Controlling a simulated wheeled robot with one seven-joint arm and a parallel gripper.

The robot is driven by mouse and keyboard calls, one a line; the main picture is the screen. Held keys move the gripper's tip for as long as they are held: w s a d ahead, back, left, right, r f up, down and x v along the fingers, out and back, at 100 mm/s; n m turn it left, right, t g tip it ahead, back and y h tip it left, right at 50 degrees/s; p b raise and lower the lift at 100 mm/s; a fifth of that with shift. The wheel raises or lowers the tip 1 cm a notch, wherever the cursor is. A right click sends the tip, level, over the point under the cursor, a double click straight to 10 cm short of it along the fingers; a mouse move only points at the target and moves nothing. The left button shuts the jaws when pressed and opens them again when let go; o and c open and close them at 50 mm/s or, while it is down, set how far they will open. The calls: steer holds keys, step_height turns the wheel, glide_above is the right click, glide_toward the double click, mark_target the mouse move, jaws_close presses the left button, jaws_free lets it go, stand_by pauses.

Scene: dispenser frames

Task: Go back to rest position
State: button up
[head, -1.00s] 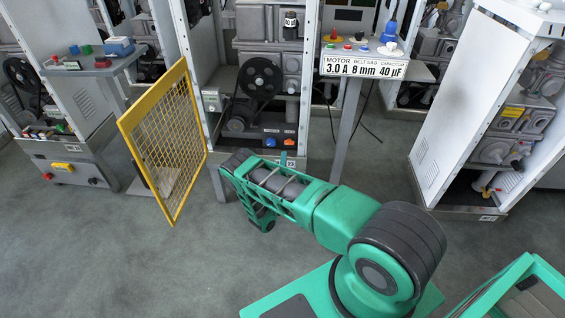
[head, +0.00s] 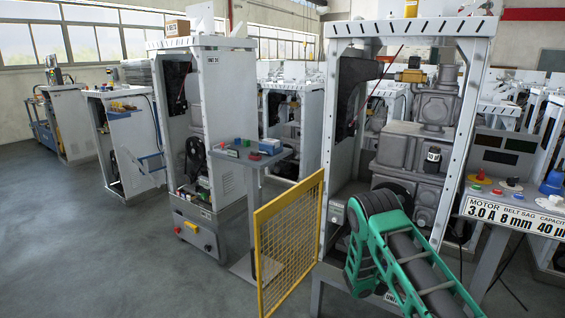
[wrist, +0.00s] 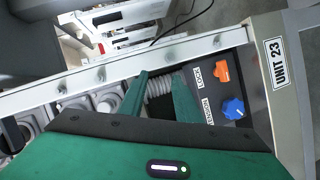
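My gripper (wrist: 160,82) shows in the wrist view with its two green fingers apart and nothing clearly held between them. A grey corrugated hose shows behind the gap; I cannot tell its distance. Just right of the fingers is a dark panel (wrist: 232,84) with an orange knob (wrist: 221,69) and a blue knob (wrist: 233,108). The frame beside it bears a "UNIT 23" label (wrist: 277,63). In the head view my green arm stands in front of the open white cabinet (head: 341,115), and my gripper is hidden.
A yellow mesh guard door (head: 288,245) stands open left of my arm. A small grey table (head: 250,158) with coloured parts lies beyond it. At right is a stand with a "MOTOR" sign (head: 505,215). The grey floor (head: 110,255) at left is clear.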

steer(key=s+a+r+m+g+y, duration=0.25)
steer(key=s+r, duration=0.35)
steer(key=r, duration=0.4)
steer(key=s+a+r+m+g+y, duration=0.1)
steer(key=s+a+r+m+y, duration=0.25)
steer(key=s+r, duration=0.45)
steer(key=s+a+r+n+y, duration=0.1)
steer(key=s+a+r+y, duration=0.1)
steer(key=s+a+r, duration=0.4)
steer(key=s+a+r+n+y, duration=0.1)
steer(key=s+a+r+y, duration=0.2)
steer(key=s, duration=0.5)
steer(key=s+a+r+n+y, duration=0.1)
steer(key=s+a+r, duration=0.45)
steer(key=s, duration=0.25)
steer(key=s+d+f+m+g, duration=0.1)
steer(key=s+d+m+g, duration=0.1)
steer(key=s+d, duration=0.3)
steer(key=s+d+f+m+g, duration=0.1)
steer(key=s+d+m+g, duration=0.2)
steer(key=s, duration=0.9)
steer(key=shift+s+d+m+y, duration=0.35)
steer(key=shift+d+m, duration=0.25)
steer(key=shift+d, duration=0.3)
